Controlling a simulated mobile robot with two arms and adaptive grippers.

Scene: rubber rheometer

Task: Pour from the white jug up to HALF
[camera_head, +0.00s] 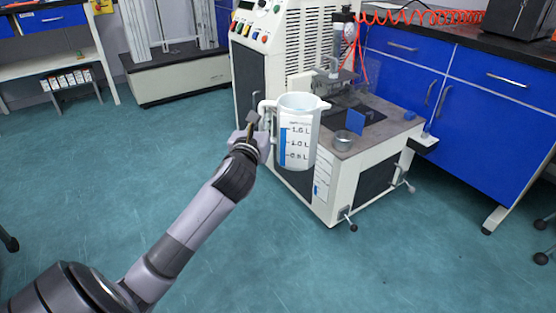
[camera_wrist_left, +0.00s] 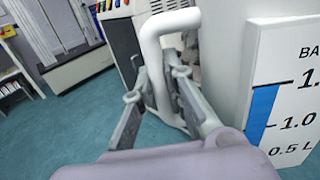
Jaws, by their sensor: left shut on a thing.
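The white jug (camera_head: 298,108) is held up in front of the machine in the head view, roughly upright. In the left wrist view the handle (camera_wrist_left: 153,60) runs between the two fingers (camera_wrist_left: 158,98), and the jug wall (camera_wrist_left: 222,65) fills the right. A small grey metal cup (camera_head: 343,141) stands on the machine's table, right of the jug. My right gripper is not in view.
The rheometer machine (camera_head: 268,50) stands behind the jug, with its worktop (camera_head: 372,143) to the right. A blue block (camera_head: 356,121) is on it near the cup. Blue cabinets (camera_head: 480,125) line the right.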

